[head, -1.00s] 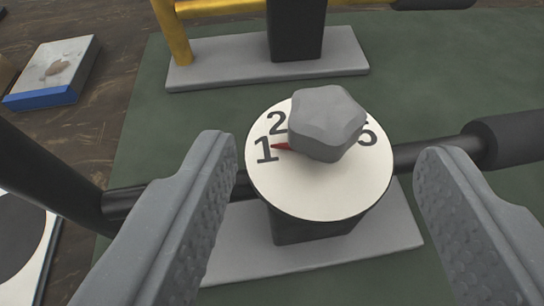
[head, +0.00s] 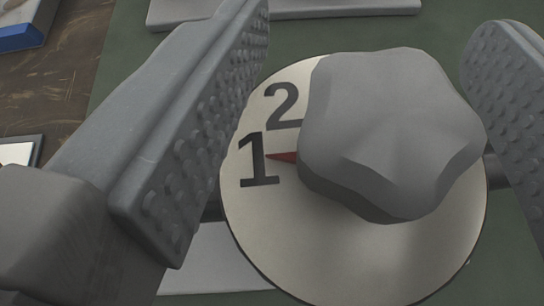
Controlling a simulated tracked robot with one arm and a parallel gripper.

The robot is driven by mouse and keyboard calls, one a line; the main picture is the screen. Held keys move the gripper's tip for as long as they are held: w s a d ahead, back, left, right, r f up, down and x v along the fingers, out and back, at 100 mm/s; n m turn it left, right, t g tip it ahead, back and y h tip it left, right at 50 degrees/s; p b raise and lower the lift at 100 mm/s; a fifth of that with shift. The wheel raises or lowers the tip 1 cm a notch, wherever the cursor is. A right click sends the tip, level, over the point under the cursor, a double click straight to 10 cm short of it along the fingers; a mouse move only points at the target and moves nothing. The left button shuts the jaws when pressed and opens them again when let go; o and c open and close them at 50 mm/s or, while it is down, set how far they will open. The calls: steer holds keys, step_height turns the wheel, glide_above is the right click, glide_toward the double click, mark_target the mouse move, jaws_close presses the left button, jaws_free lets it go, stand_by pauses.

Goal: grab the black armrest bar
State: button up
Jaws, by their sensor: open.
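Only short dark pieces of the black armrest bar (head: 491,167) show, on either side of the dial; the dial and knob hide its middle. The round cream dial (head: 270,220) has the numbers 1 and 2 visible. A grey lobed knob (head: 390,130) stands on it, with a red pointer (head: 283,157) at 1. My gripper (head: 370,40) is open, with one ridged finger on each side of the knob. The left finger overlaps the dial's left edge in the picture. I see gaps between the fingers and the knob. Nothing is held.
A grey base plate (head: 210,262) lies below the dial on a green mat (head: 125,60). Another grey plate (head: 300,8) is at the top edge.

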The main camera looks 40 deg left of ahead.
jaws_close()
steer(key=shift+r, duration=0.15)
